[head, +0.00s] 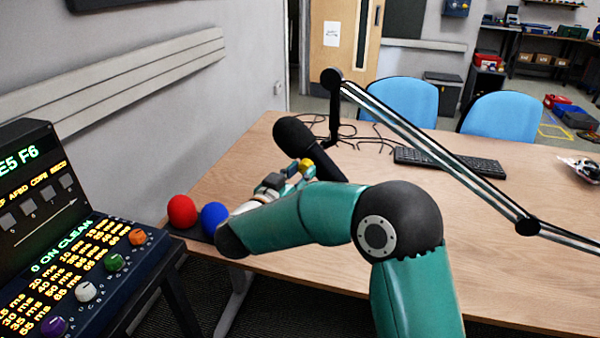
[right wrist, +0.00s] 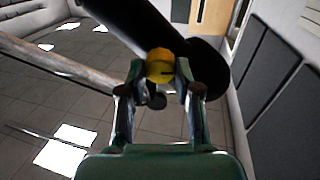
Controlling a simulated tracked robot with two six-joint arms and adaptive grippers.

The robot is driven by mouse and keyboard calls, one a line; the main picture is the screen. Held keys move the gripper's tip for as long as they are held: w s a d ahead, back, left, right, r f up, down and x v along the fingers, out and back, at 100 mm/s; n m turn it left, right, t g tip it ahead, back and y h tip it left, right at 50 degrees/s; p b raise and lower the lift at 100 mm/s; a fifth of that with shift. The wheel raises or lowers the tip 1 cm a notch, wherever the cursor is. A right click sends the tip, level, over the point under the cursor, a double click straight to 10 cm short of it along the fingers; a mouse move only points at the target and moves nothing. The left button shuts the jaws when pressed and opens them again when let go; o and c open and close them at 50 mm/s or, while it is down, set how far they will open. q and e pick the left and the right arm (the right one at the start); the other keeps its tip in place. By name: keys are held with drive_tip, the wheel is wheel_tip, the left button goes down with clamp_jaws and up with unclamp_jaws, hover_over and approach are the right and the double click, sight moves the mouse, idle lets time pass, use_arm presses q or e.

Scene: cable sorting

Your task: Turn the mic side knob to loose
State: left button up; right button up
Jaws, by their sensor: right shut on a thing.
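The black microphone (head: 305,145) hangs tilted at the end of its boom arm (head: 435,155) above the desk. A yellow side knob (head: 307,165) sits on the microphone. My right gripper (head: 299,172) reaches up to the knob, partly hidden behind my own green arm. In the right wrist view the yellow knob (right wrist: 160,66) lies between the two fingertips of my right gripper (right wrist: 161,72), which are shut on it. The dark microphone body (right wrist: 135,25) passes just behind the knob. My left gripper is not in view.
A red ball (head: 182,211) and a blue ball (head: 214,218) sit at the desk's left corner. A control console (head: 90,265) stands at the left. A keyboard (head: 450,162) and loose cables (head: 370,140) lie on the desk (head: 520,240). Its right part is mostly clear.

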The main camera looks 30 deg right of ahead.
drive_tip(key=shift+m, duration=0.3)
clamp_jaws()
drive_tip(key=o, duration=1.1)
unclamp_jaws()
drive_tip(key=shift+c, duration=0.2)
drive_tip(key=v, duration=1.2)
drive_tip(key=shift+w+f, duration=0.1)
drive_tip(key=shift+w, duration=0.05)
